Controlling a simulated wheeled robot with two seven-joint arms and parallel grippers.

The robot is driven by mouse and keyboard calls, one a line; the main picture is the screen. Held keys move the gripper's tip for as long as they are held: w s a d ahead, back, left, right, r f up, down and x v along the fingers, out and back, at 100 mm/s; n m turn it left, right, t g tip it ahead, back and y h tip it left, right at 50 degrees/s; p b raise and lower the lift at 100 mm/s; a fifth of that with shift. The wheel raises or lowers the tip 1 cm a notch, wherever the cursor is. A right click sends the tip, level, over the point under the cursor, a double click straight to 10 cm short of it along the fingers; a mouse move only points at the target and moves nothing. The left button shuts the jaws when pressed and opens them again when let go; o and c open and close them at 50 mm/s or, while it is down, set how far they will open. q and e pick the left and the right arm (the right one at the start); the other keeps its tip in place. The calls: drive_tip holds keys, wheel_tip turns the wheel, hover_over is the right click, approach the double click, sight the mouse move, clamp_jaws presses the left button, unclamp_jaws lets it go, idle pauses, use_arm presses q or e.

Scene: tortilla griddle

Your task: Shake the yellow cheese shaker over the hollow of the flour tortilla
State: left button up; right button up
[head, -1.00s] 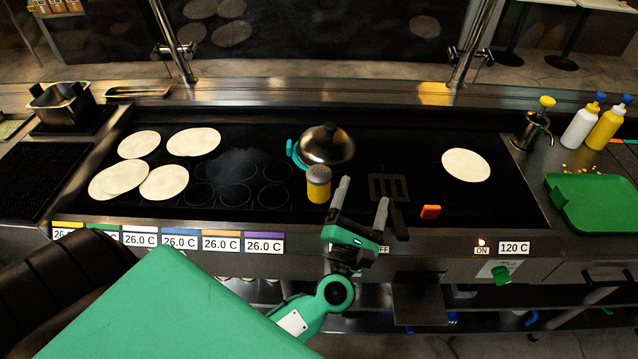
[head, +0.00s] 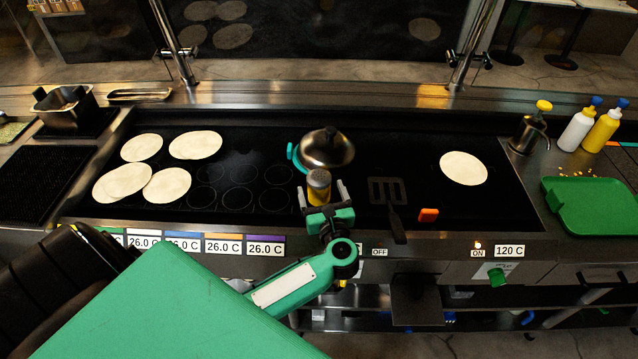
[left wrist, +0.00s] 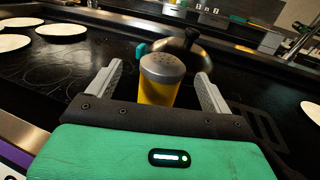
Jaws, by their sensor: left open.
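The yellow cheese shaker (head: 318,188), with a grey perforated lid, stands upright on the black griddle in front of the steel dome lid. My left gripper (head: 321,194) is open, with its fingers on either side of the shaker. In the left wrist view the shaker (left wrist: 161,80) shows between the open fingers, with gaps on both sides; its base is hidden by the gripper. A flat tortilla (head: 463,168) lies alone on the right of the griddle. Several more tortillas (head: 195,145) lie at the left. I cannot tell which is the flour tortilla. My right gripper is not in view.
A green tray (head: 592,207) and squeeze bottles (head: 577,128) are at the far right.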

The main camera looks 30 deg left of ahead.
sight(316, 169)
use_arm(q)
drive_tip(key=p+x, duration=0.1)
drive_tip(key=x, duration=0.1)
drive_tip(key=p+x, duration=0.1)
drive_tip(key=x, duration=0.2)
drive_tip(key=shift+w+d+p, duration=0.1)
drive_tip(key=shift+w+p, duration=0.25)
drive_tip(key=shift+p, duration=0.05)
drive_tip(key=shift+w+a+f, duration=0.15)
drive_tip(key=shift+a, duration=0.05)
drive_tip(key=shift+c, duration=0.2)
drive_tip(key=c, duration=1.1)
